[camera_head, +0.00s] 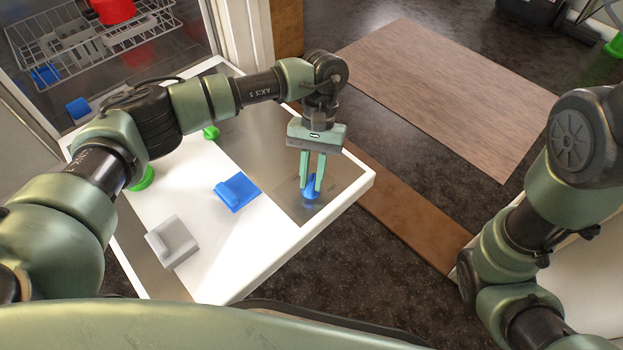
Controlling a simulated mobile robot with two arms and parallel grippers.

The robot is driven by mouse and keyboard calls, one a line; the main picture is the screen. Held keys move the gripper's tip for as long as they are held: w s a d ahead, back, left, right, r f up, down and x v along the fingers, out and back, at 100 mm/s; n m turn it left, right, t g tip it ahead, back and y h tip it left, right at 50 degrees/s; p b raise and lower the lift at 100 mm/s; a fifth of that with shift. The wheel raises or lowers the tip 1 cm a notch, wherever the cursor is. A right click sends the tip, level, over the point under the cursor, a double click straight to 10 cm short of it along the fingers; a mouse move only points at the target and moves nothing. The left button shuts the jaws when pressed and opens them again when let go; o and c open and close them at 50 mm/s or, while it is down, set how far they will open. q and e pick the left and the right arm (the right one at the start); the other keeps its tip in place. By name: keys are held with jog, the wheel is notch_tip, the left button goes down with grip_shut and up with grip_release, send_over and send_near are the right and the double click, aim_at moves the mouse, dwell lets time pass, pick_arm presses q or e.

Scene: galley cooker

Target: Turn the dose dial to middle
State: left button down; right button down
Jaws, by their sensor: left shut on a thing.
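A blue dial (311,194) stands on a grey metal plate (283,203) near the right corner of the white worktop. I take it for the dose dial; I cannot read its setting. My left gripper (311,186) points down over it, with its two green fingers on either side of the dial's upper part, shut on it. The fingers hide part of the dial. My right arm shows at the right edge, but its gripper is out of view.
On the white worktop (175,195) are a blue block (237,191), a grey block (171,241) and two green round pieces (211,133) at the back left. A wire rack (95,35) holding a red item (113,10) is at upper left. A wooden board (450,85) lies beyond.

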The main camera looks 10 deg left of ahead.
pick_arm(q)
jog(key=shift+m, duration=0.3)
jog(key=c, duration=1.3)
grip_release()
jog(key=p+v, duration=0.4)
jog(key=v, duration=0.3)
jog(key=shift+r, duration=0.4)
jog(key=shift+w+d, duration=0.1)
